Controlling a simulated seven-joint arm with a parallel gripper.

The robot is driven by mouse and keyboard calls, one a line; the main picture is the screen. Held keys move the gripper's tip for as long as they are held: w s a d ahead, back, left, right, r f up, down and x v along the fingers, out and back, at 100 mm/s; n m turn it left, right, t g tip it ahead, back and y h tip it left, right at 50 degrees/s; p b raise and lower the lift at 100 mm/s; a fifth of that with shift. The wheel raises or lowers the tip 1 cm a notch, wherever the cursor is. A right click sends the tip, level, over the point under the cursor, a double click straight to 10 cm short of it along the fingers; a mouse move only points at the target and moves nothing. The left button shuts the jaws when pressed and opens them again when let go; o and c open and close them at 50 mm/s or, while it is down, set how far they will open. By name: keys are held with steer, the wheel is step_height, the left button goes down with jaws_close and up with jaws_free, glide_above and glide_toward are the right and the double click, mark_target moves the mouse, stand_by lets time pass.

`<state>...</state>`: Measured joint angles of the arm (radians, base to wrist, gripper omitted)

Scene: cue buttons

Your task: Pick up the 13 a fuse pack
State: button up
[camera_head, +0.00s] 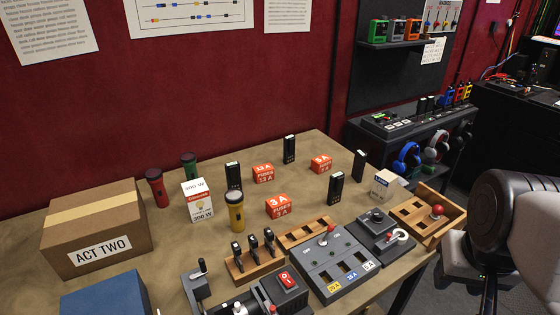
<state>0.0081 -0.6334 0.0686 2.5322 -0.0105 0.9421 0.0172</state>
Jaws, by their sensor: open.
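The 13 A fuse pack (263,175) is a small red-orange box with white lettering, upright near the middle of the brown table. A similar pack marked 3 A (278,207) stands nearer to me, and one that appears to read 5 A (321,164) stands to its right. My gripper (466,268) is at the right edge of the view, beyond the table's right side and far from the packs. It is open, and nothing shows in it. Its fingertips are hard to make out beside my dark wrist.
Black handheld units (233,176) stand beside the packs, with another (289,149) behind. A yellow torch (236,211) and bulb box (198,200) are left.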

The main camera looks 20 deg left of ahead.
stand_by(0.4)
steer(key=o, duration=1.1)
